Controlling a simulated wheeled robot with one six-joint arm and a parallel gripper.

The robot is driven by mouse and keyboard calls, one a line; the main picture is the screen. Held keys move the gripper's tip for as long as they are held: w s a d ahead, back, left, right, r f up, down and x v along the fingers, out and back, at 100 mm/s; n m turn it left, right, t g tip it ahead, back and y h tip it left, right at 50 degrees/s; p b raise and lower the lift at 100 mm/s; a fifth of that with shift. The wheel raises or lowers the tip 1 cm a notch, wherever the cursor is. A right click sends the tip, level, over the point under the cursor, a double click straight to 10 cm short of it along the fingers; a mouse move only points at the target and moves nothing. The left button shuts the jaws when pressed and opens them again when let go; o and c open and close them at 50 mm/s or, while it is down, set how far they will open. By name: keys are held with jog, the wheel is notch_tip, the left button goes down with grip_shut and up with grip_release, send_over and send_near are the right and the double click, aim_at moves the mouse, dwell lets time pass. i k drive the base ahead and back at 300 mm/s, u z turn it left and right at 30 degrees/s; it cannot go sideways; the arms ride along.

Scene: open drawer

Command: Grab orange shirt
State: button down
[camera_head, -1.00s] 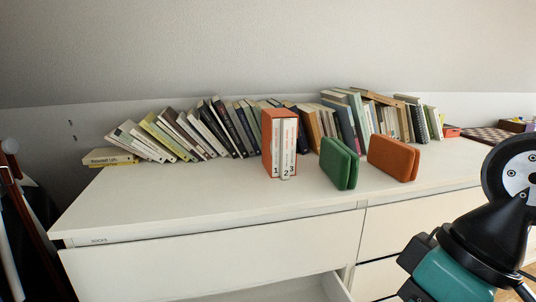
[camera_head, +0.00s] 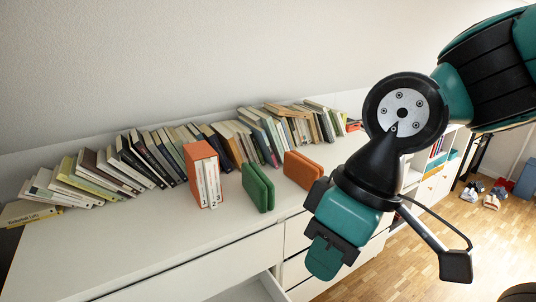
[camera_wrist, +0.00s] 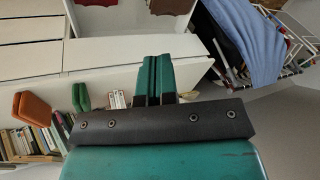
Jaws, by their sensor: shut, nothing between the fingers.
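An orange folded block (camera_head: 303,170), which may be the orange shirt, stands on the white dresser top (camera_head: 110,245), right of a similar green folded block (camera_head: 258,187). In the wrist view the orange block (camera_wrist: 32,108) is at the left, beside the green block (camera_wrist: 80,97).
Leaning books (camera_head: 150,155) and an orange boxed set (camera_head: 203,175) line the dresser top. A drawer (camera_head: 250,291) is open below. A rack with blue cloth (camera_wrist: 250,40) is at the upper right of the wrist view.

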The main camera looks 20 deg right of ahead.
aim_at(300, 169)
jog(key=k, duration=0.6)
jog(key=z, duration=0.8)
jog(key=i, duration=1.35)
jog(key=u, duration=0.8)
jog(key=i, duration=0.45)
jog(key=u, duration=0.4)
